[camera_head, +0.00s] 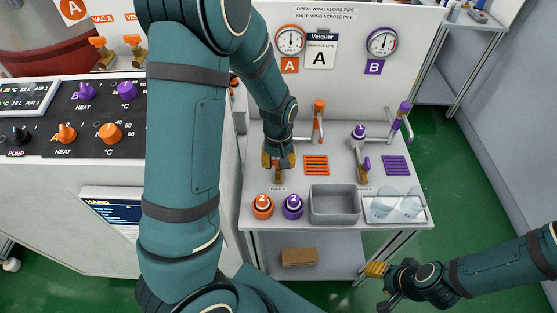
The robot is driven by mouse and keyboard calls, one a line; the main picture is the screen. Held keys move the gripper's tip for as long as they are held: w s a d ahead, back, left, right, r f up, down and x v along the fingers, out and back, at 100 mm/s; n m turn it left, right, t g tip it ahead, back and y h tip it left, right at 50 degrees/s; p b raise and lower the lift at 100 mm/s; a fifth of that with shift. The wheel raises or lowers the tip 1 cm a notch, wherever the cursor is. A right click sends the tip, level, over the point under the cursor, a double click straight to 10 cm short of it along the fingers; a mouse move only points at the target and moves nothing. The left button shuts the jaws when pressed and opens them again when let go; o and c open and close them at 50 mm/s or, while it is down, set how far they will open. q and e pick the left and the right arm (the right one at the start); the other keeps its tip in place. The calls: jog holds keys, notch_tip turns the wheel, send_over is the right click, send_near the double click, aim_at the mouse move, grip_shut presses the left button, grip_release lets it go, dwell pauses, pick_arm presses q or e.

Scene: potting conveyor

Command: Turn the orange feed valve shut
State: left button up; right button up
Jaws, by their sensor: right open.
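My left gripper (278,162) points down over the feed position on the left of the bench. It covers most of the orange feed valve. A small brownish part (278,176) shows just under the fingers, and I cannot tell whether they are shut on it or which way the wing stands. The orange-topped spout (319,108) rises beside it. The purple feed valve (361,132) stands to the right, uncovered. My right gripper (379,276) is open and empty, low on the right in front of the bench.
Gauges (290,40) hang on the back panel. A control panel (100,108) stands left. Green floor is free at the right.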

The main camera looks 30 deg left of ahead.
pick_arm(q)
jog(key=o, duration=1.2)
jog(key=shift+r, duration=0.15)
notch_tip(320, 180, up, 12)
jog(key=shift+s+f, duration=0.15)
jog(key=shift+f, duration=0.05)
